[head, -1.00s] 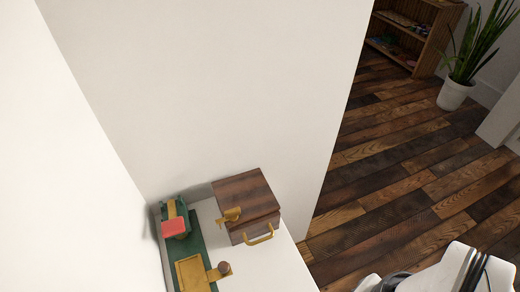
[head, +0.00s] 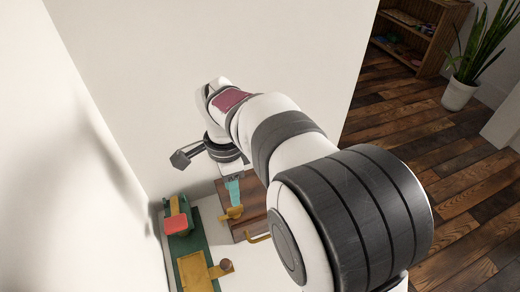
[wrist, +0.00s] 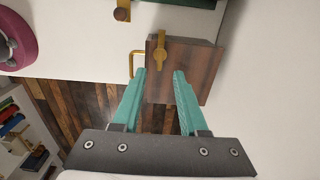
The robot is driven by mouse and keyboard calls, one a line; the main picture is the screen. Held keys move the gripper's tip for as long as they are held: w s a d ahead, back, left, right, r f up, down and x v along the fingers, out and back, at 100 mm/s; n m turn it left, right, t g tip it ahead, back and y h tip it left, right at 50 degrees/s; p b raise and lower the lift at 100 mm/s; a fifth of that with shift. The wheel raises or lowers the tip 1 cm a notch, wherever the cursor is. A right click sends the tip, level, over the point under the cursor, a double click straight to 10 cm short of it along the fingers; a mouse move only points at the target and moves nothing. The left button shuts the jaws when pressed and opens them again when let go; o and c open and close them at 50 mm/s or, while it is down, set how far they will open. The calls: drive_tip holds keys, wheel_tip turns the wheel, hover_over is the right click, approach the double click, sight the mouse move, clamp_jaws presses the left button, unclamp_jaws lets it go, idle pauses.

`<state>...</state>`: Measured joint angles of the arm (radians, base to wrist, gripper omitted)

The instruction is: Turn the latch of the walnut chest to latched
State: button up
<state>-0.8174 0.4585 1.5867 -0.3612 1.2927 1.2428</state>
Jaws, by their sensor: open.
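The walnut chest (head: 250,197) stands on the white surface by the wall, partly hidden behind my arm in the head view. It shows more fully in the wrist view (wrist: 195,62). Its brass latch (wrist: 160,52) is on the chest near the edge on the handle side; it also shows in the head view (head: 232,213). A brass handle (wrist: 136,64) sticks out of the chest's front. My gripper (wrist: 160,73) has teal fingers, open and empty. In the wrist view the latch appears just beyond and between the fingertips. I cannot tell any contact.
A green board (head: 187,248) with a red block (head: 176,223), a yellow plate (head: 196,268) and a brown knob (head: 226,265) lies left of the chest. Walls stand close at the left and back. A magenta round thing (wrist: 20,45) shows in the wrist view.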

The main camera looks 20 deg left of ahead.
sight(235, 211)
wheel_tip(235, 211, down, 7)
idle(0.3)
clamp_jaws()
